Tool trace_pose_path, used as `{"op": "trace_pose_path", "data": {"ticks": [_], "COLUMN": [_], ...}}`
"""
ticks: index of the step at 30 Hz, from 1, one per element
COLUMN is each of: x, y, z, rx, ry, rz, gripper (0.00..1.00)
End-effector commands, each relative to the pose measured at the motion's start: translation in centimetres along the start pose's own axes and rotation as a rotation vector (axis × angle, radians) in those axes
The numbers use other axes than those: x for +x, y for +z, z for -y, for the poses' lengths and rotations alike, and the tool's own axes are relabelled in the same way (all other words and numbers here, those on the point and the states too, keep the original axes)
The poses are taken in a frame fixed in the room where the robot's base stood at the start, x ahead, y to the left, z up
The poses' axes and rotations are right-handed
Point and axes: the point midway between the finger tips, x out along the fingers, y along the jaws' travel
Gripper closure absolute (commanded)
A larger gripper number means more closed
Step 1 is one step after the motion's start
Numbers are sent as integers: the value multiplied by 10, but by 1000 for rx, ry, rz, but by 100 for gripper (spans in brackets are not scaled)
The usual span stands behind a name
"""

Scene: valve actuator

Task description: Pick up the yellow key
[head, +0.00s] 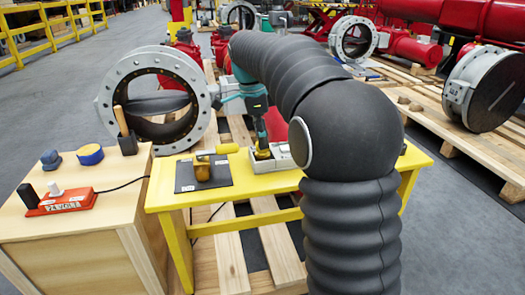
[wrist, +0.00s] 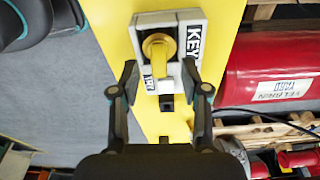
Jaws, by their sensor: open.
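The yellow key (wrist: 160,46) sits in a light grey holder (wrist: 186,75) with a black-and-white KEY label, in the upper middle of the wrist view. My gripper (wrist: 160,72) is open, with one finger on either side of the holder's near part. Nothing is visibly held, and I cannot tell whether the fingers touch the holder. In the head view my gripper (head: 262,150) points down at the grey holder (head: 282,159) on the yellow table (head: 225,208). A yellow part there, likely the key, shows at the fingertips, mostly hidden.
A black mat (head: 187,182) with a brass valve piece and yellow handle (head: 222,149) lies left of the holder. A wooden cabinet (head: 60,225) carries a red 24-volt box (head: 62,201). A large flanged ring (head: 195,75) stands behind. My arm hides the table's right part.

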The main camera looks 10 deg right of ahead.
Motion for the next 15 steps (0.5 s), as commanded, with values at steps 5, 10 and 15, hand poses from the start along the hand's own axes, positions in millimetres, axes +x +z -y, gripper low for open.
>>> {"op": "trace_pose_path", "data": {"ticks": [5,10,15], "x": [20,20,19], "y": [0,0,0], "z": [-1,-1,-1], "rx": [1,0,0], "ry": [0,-1,0], "rz": [0,0,0], "gripper": [54,54,87]}}
